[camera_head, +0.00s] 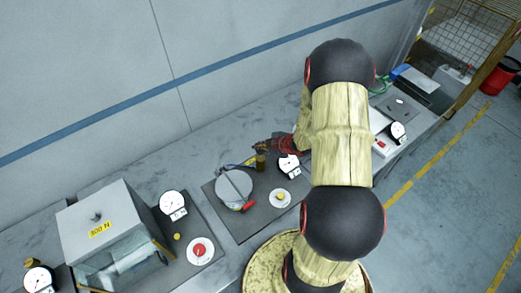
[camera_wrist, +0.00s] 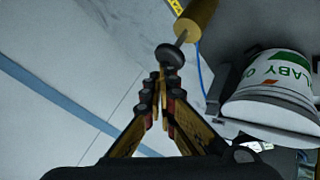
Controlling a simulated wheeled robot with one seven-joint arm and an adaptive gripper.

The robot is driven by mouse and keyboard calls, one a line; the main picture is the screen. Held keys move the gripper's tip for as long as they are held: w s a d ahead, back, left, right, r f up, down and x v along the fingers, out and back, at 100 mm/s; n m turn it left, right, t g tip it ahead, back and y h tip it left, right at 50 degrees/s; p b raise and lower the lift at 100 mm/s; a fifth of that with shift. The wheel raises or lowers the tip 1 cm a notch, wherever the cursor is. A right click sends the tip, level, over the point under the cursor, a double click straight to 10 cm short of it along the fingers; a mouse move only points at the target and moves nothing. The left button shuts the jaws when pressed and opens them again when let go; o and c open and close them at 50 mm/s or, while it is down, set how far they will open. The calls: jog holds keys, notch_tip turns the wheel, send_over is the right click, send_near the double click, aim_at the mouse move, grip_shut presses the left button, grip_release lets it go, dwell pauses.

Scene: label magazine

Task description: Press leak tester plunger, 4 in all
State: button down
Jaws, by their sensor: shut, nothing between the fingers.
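In the wrist view a plunger shows as a round black knob (camera_wrist: 169,56) on a thin metal rod that runs into a brass cylinder (camera_wrist: 198,18). My gripper (camera_wrist: 161,76) is shut and empty, its fingertips right at the knob; I cannot tell whether they touch it. In the head view my gripper (camera_head: 271,145) is partly hidden by my arm, just above the brass cylinder (camera_head: 261,162) on the middle station. That station also has a round grey chamber (camera_head: 233,187) with a red-ended handle, a white dial gauge (camera_head: 289,166) and a yellow button (camera_head: 280,197).
A glass-fronted box marked 800 N (camera_head: 100,228) and a red button (camera_head: 199,250) are at the left. Another gauge (camera_head: 397,132) and a dark tray (camera_head: 415,92) are at the right.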

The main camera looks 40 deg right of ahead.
jog(key=shift+s+f+b, duration=0.1)
jog(key=shift+f+b, duration=1.15)
jog(key=shift+f, duration=0.45)
dwell(1.2)
jog(key=shift+r, duration=0.1)
jog(key=shift+r+p, duration=1.95)
jog(key=shift+r, duration=0.35)
notch_tip(320, 180, up, 5)
jog(key=p, duration=0.4)
dwell(1.1)
